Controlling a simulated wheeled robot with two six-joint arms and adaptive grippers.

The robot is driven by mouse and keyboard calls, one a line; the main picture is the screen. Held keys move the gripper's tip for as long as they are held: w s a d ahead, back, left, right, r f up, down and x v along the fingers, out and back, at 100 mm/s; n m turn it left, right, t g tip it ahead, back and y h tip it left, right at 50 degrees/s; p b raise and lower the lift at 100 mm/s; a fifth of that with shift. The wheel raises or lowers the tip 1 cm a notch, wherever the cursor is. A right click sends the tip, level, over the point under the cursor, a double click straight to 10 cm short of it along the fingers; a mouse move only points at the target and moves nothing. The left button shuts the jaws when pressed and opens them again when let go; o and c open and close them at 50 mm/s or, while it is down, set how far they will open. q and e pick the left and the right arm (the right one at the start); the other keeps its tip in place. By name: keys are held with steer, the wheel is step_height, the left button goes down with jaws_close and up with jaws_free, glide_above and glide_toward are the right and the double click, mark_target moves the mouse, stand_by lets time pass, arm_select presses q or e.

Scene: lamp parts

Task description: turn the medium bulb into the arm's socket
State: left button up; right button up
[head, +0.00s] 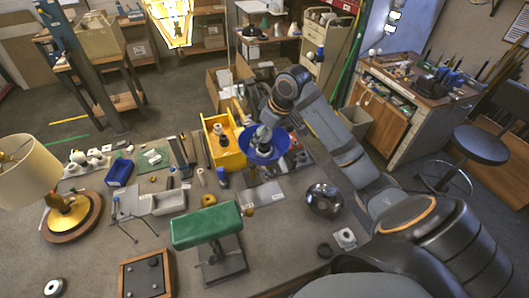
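Several white bulbs (95,154) sit on a tray at the left of the table, beside the cream-shaded lamp (27,172). They are too small for me to tell which is the medium one. My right gripper (262,138) is over a blue bowl-shaped part (270,157) at the table's far middle. Its fingers are small and partly hidden, so I cannot tell whether they are open, shut or touching anything. I cannot make out the arm's socket. My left gripper is not in view.
A yellow bin (228,156) stands just left of the blue part. A green-shaded lamp (207,226) stands at the front middle, with a wooden tray (132,279) to its left. A shiny round part (323,200) lies on the right.

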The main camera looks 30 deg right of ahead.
steer(key=shift+r, duration=0.3)
steer(key=v, duration=1.1)
steer(key=shift+r, duration=0.2)
steer(key=shift+s+d+f, duration=0.1)
steer(key=shift+s, duration=0.1)
